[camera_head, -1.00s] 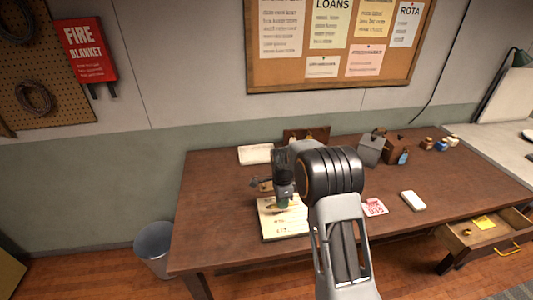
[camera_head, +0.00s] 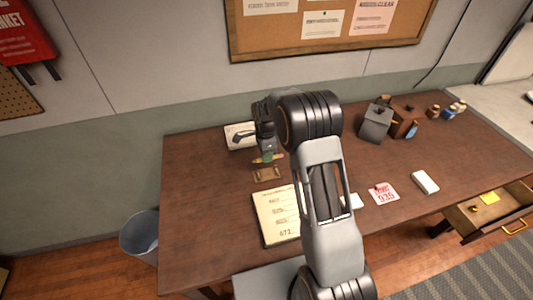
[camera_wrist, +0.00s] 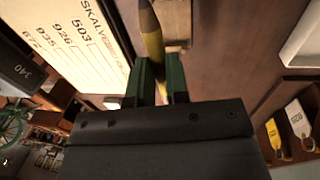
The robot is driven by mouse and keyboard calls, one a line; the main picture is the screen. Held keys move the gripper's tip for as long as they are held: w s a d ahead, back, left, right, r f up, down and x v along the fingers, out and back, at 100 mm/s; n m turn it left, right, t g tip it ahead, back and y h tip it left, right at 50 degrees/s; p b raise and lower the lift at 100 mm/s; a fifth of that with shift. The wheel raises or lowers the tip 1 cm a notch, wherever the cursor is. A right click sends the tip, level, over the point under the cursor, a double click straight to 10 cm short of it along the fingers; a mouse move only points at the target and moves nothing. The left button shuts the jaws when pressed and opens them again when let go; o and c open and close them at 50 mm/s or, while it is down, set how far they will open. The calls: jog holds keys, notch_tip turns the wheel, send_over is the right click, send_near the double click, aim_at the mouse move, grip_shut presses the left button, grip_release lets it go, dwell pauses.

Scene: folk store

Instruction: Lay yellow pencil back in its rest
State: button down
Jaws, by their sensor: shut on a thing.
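My gripper (camera_head: 267,154) is shut on the yellow pencil (camera_head: 272,159), which also shows in the wrist view (camera_wrist: 152,42) between the green fingers (camera_wrist: 160,82). The pencil's dark tip points away from the gripper, toward the top of the wrist view. A small wooden rest (camera_head: 267,173) lies on the table just in front of the gripper in the head view. Part of it shows beside the pencil in the wrist view (camera_wrist: 178,22). I cannot tell whether pencil and rest touch.
A paper sheet with numbers (camera_head: 276,216) lies in front of the rest. A white tray (camera_head: 238,137) is behind the gripper. A red-printed card (camera_head: 384,194) and white block (camera_head: 425,182) lie to the right. An open drawer (camera_head: 490,211) juts out at the right.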

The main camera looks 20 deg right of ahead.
jog(key=shift+f+b, duration=2.2)
jog(key=shift+f, duration=1.3)
jog(key=c, duration=1)
grip_release()
jog(key=shift+c, duration=0.2)
jog(key=shift+r, duration=0.15)
notch_tip(320, 180, up, 14)
jog(key=w+b, duration=0.1)
jog(key=w, duration=0.1)
jog(key=shift+f, duration=0.25)
